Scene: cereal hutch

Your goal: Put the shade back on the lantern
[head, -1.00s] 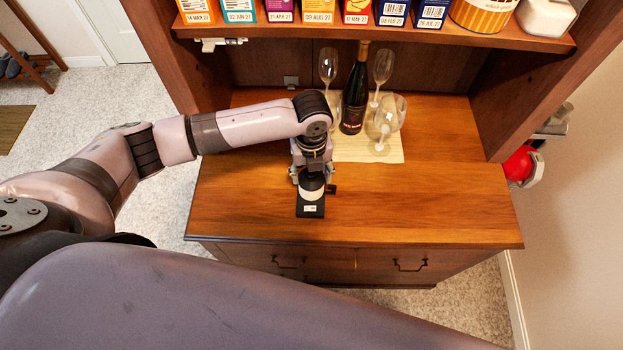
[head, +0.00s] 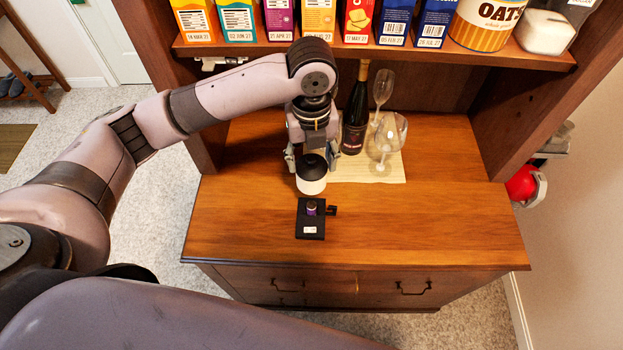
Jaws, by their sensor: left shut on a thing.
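The lantern base (head: 310,228) is a flat black block on the wooden counter. It has a short post with a dark purple band on top, a small side piece at its right and a white label. The shade (head: 311,186) is a short white cylinder with a black top. My left gripper (head: 311,158) points down, shut on the shade from above. The shade looks held up off the counter, apart from the base, just behind it in the picture. Its exact height is hard to tell. The gripper hides part of the shade's top. My right gripper is not in view.
A dark bottle (head: 355,115), a round glass (head: 387,137) and a tall glass (head: 382,90) stand on a pale mat (head: 385,172) behind the gripper. A shelf (head: 470,55) with boxes hangs above. The counter (head: 440,225) is clear at front and right.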

